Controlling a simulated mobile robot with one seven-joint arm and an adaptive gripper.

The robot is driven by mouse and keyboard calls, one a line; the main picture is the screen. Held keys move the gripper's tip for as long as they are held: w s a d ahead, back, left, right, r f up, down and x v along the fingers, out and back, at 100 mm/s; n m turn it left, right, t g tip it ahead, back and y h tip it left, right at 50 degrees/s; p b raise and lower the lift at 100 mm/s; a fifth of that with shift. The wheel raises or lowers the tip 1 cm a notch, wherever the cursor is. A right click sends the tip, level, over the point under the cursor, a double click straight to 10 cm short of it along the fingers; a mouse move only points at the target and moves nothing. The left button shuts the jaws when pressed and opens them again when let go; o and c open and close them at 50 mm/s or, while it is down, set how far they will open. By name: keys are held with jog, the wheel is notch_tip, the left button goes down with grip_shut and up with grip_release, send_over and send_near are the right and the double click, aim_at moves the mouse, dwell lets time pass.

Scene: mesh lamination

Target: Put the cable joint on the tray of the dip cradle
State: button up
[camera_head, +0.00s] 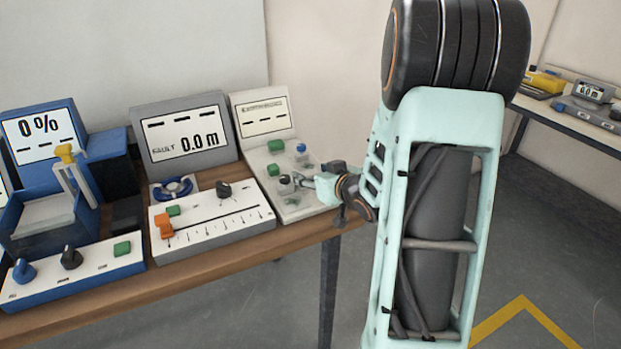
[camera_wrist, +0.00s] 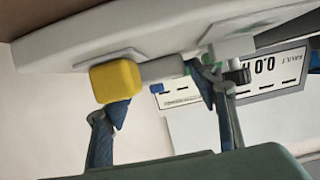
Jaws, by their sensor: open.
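The blue dip cradle (camera_head: 38,222) stands at the left of the table, with a pale tray (camera_head: 50,213) inside it and a yellow-topped upright handle (camera_head: 66,153). I cannot surely pick out the cable joint. My gripper (camera_head: 308,181) is at the right end of the table, far from the cradle, over a pale console (camera_head: 296,205). In the wrist view, its blue-tipped fingers (camera_wrist: 162,100) are apart, with nothing clearly held. A yellow block (camera_wrist: 116,80) with a grey cylinder (camera_wrist: 162,68) beside it shows near the fingertips; whether they touch it is unclear.
A white slider panel (camera_head: 215,222) with an orange slider, a blue ring (camera_head: 172,188) and a screen reading 0.0 m (camera_head: 185,135) stand between my gripper and the cradle. A blue control box with knobs (camera_head: 85,272) is in front of the cradle. Another table (camera_head: 570,118) stands at right.

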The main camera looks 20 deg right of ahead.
jog(key=shift+w+f, duration=0.2)
jog(key=shift+w, duration=0.5)
jog(key=shift+c, duration=0.7)
jog(key=c, duration=0.9)
